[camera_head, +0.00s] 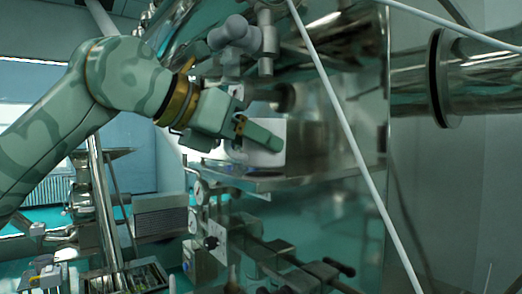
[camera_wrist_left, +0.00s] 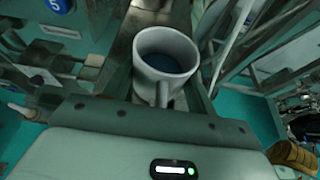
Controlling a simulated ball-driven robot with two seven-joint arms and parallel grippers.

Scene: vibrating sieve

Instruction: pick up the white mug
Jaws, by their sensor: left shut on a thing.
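The white mug (camera_head: 278,154) is in the middle of the head view, partly hidden behind my left gripper (camera_head: 258,137). In the left wrist view the mug (camera_wrist_left: 149,84) is upright with its dark inside showing, and its handle points down toward my gripper. My left gripper is shut on the mug at its handle side; the fingertips themselves are mostly hidden. I cannot tell whether the mug's bottom touches the metal ledge (camera_head: 300,180) below it. My right gripper is not in view.
A large shiny steel vessel (camera_head: 345,120) stands behind the mug. A thin pale rod (camera_head: 345,125) slants down in front, right of the gripper. Valves and pipes (camera_head: 215,235) lie below the ledge. A thick flanged pipe (camera_head: 480,75) is at upper right.

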